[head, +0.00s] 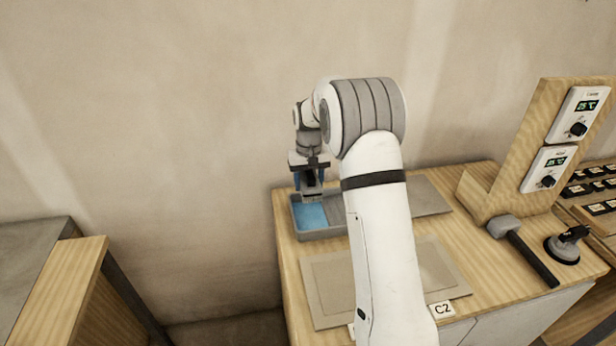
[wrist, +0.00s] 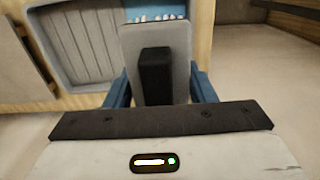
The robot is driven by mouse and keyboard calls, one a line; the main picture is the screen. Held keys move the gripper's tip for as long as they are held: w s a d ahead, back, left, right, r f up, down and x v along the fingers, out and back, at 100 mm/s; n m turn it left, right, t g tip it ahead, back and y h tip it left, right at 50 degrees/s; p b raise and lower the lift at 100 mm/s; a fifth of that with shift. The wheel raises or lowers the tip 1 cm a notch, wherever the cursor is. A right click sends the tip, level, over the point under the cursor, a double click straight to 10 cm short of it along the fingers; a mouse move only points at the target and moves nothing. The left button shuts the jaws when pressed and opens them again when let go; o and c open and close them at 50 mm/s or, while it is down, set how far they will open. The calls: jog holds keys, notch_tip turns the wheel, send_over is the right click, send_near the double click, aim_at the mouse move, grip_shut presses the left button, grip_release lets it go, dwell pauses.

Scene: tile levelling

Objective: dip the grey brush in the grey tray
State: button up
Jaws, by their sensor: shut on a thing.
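My gripper (head: 310,182) is shut on the grey brush (wrist: 181,62), its blue fingers on either side of the dark grip block (wrist: 155,76). In the head view the brush (head: 311,190) hangs below the fingers, over the blue pool (head: 311,216) of the grey tray (head: 319,235). The wrist view shows the tray's ribbed part (wrist: 85,42) left of the brush and a strip of blue pool (wrist: 155,9) beyond it. The brush hides part of the pool. I cannot tell whether its lower end touches the liquid.
The tray stands on a wooden bench (head: 290,262) near the wall. Flat panels (head: 325,285) lie in front of it. A mallet (head: 520,245), a suction cup (head: 567,245) and a wooden post with two control boxes (head: 549,168) are at the right. My arm covers the bench's middle.

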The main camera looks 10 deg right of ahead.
notch_tip(320, 180, down, 12)
jog(key=b, duration=0.6)
dwell(1.2)
jog(key=shift+r+p, duration=3.45)
jog(key=shift+r, duration=3)
